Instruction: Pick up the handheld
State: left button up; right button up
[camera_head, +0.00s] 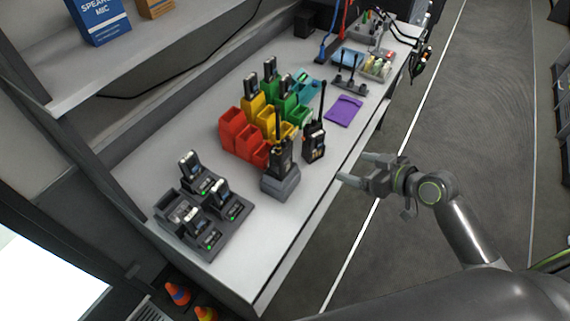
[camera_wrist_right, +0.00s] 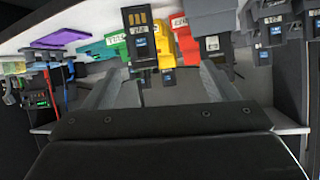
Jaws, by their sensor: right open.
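One black handheld radio (camera_head: 314,142) with a tall antenna stands upright on the table near its front edge. Another black handheld (camera_head: 281,158) sits in a grey single charger (camera_head: 280,183) beside it. My right gripper (camera_head: 353,167) is open and empty, just off the table's front edge, to the right of both radios and apart from them. In the right wrist view its two fingers (camera_wrist_right: 157,85) are spread. A dark handheld with gold contacts (camera_wrist_right: 140,38) shows beyond them there. My left gripper is out of view.
Red bins (camera_head: 236,130), yellow bins and green bins stand behind the radios. A multi-slot charger (camera_head: 234,212) holds several small battery-like units at the near left. The table's front strip is mostly clear.

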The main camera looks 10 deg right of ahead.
jog(key=s+a+r+n+g+y, duration=0.1)
jog(key=s+a+r+n+y, duration=0.25)
jog(key=a+r, duration=0.35)
jog(key=p, duration=0.3)
send_near(287, 151)
jog(key=x, duration=0.6)
jog(key=shift+a+r, duration=0.1)
jog(key=shift+w+a+f+p, duration=0.25)
jog(key=shift+w+a+p, duration=0.1)
jog(key=shift+w+a, duration=0.1)
jog(key=p+x, duration=0.1)
jog(key=x, duration=0.2)
jog(key=shift+d+f+h, duration=0.15)
jog(key=shift+f+h, duration=0.05)
jog(key=shift+h, duration=0.05)
jog(key=shift+w+a+f, duration=0.3)
jog(key=shift+w+a, duration=0.05)
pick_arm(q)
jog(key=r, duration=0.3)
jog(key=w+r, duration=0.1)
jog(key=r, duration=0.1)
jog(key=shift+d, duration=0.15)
